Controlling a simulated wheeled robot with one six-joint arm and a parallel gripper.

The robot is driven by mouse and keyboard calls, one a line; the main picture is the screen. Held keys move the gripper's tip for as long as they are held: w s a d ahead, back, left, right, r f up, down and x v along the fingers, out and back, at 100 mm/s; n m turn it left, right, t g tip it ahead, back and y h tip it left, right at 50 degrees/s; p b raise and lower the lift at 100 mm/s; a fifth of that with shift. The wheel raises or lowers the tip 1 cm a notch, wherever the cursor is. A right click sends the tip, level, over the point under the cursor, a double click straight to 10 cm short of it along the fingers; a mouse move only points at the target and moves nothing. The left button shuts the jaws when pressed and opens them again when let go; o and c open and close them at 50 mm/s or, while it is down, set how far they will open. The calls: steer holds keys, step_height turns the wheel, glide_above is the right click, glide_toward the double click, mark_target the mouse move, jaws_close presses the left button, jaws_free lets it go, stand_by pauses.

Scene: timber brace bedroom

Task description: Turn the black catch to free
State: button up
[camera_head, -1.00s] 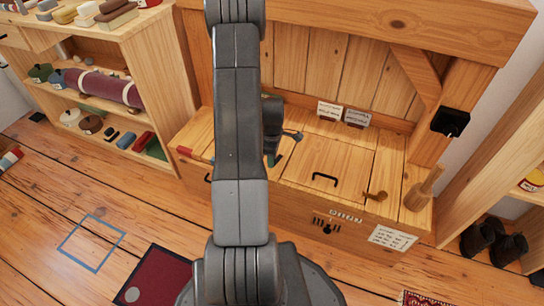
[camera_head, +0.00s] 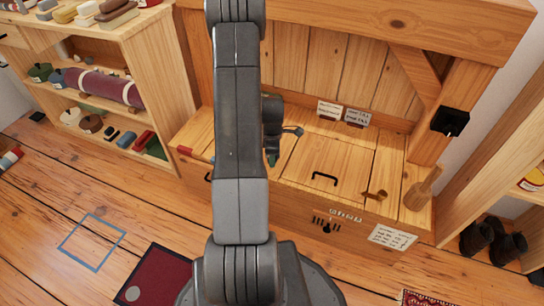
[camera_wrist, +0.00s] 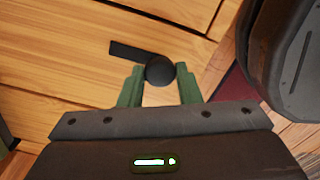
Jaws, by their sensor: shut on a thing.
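The black catch shows in the wrist view as a round dark knob with a flat black bar (camera_wrist: 126,50) reaching up and left from it, on pale wood planks. My gripper (camera_wrist: 160,73) has its two green fingers on either side of the round knob, shut on it. In the head view my gripper (camera_head: 272,157) is partly hidden behind my arm, low over the left part of the wooden bench (camera_head: 300,160). The catch itself is hidden behind my arm there.
A shelf of goods (camera_head: 100,90) stands left.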

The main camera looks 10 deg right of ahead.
steer(key=o, duration=1)
steer(key=shift+c, duration=0.2)
step_height(320, 180, up, 14)
steer(key=p, duration=0.4)
steer(key=shift+f, duration=0.15)
step_height(320, 180, down, 14)
steer(key=b, duration=0.4)
steer(key=shift+r, duration=0.25)
